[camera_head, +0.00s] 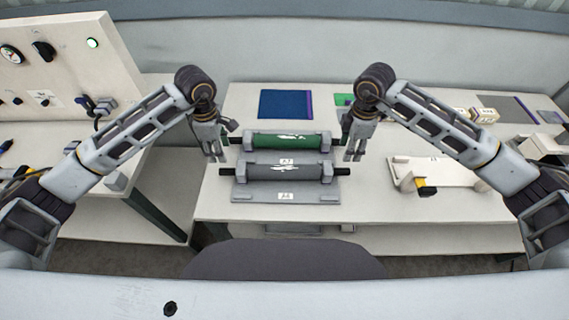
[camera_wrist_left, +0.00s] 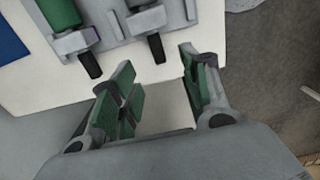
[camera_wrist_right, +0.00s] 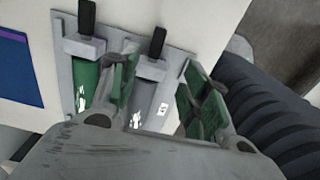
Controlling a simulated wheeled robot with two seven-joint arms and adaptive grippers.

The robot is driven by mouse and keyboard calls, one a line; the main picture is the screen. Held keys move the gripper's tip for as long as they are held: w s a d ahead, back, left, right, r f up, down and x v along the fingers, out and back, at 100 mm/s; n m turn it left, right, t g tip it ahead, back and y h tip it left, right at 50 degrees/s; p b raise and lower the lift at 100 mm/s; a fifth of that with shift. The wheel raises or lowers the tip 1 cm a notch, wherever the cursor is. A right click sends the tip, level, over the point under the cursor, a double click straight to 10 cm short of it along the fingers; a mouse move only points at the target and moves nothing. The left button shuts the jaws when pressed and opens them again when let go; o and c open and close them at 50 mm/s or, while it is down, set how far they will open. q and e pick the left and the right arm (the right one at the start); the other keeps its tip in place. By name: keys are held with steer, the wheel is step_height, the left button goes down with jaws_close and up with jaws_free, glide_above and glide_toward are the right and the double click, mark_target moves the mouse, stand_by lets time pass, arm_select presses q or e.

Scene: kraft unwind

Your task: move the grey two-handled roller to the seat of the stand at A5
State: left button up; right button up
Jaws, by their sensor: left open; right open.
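The grey two-handled roller (camera_head: 268,171) lies level across a grey stand (camera_head: 250,190), in front of a green roller (camera_head: 270,142). Its black handles stick out at both ends. My left gripper (camera_head: 217,152) is open near the left ends of the rollers. In the left wrist view a grey-roller handle (camera_wrist_left: 157,48) shows just beyond its fingertips (camera_wrist_left: 155,72). My right gripper (camera_head: 355,152) is open near the right ends. In the right wrist view the other handle (camera_wrist_right: 157,41) shows just beyond its fingertips (camera_wrist_right: 160,65). Neither gripper visibly touches the roller. I cannot make out an A5 label.
A cream stand (camera_head: 450,172) with a yellow and black part (camera_head: 425,188) is on the table at right. A blue mat (camera_head: 286,104) lies behind the rollers. A panel with knobs (camera_head: 70,65) stands at left. Bare table lies between the rollers and the cream stand.

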mark_target(227, 170)
arm_select(q)
steer(key=shift+w, duration=0.4)
arm_select(e)
steer(key=shift+w, duration=0.4)
arm_select(q)
steer(key=shift+s, duration=0.15)
arm_select(e)
steer(key=shift+s+r, duration=0.1)
steer(key=shift+s, duration=0.05)
arm_select(q)
steer(key=shift+f, duration=6.9)
arm_select(e)
steer(key=shift+f, duration=6.95)
arm_select(q)
steer(key=shift+c, duration=0.4)
arm_select(e)
steer(key=shift+c, duration=0.4)
